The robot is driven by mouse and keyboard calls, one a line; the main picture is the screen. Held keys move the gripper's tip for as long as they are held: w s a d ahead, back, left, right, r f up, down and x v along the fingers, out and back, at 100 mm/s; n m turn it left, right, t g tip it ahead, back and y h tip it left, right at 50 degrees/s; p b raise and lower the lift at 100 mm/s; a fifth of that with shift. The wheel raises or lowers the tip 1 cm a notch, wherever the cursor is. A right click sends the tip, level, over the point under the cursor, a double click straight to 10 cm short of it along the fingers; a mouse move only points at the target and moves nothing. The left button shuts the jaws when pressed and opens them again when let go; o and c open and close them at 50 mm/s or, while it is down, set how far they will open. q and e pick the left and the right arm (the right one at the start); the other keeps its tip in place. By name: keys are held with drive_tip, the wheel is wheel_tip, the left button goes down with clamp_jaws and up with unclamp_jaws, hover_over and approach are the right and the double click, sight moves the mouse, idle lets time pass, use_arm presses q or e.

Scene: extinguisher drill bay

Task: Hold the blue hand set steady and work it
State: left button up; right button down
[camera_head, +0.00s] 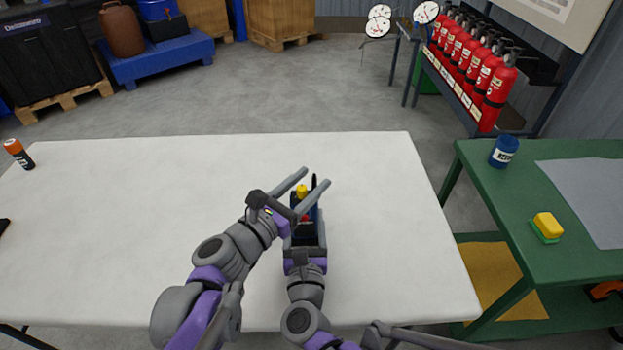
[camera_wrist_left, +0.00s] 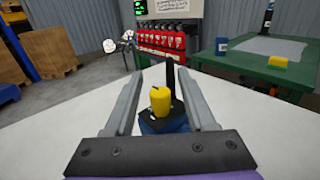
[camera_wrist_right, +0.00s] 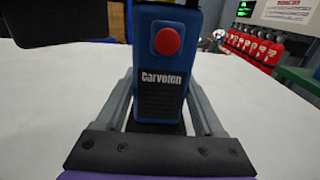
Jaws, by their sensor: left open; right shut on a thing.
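The blue hand set (camera_wrist_right: 158,75) has a red button on its front, a dark grille below and a light label. It stands upright above the white table, between the fingers of my right gripper (camera_wrist_right: 160,110), which is shut on its lower part. In the left wrist view, a yellow knob (camera_wrist_left: 160,101) on its top and a black antenna beside it show between the fingers of my left gripper (camera_wrist_left: 165,85). My left gripper is open, around the yellow knob with gaps at both sides. In the head view the hand set (camera_head: 304,208) is partly hidden by my grippers.
The white table (camera_head: 110,220) is mostly clear. A green table (camera_head: 490,190) at the right carries a blue can (camera_head: 503,151) and a yellow sponge-like block (camera_head: 548,226). Red extinguishers (camera_head: 497,92) stand on a rack behind.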

use_arm(q)
drive_tip(key=shift+w+d, duration=0.35)
clamp_jaws()
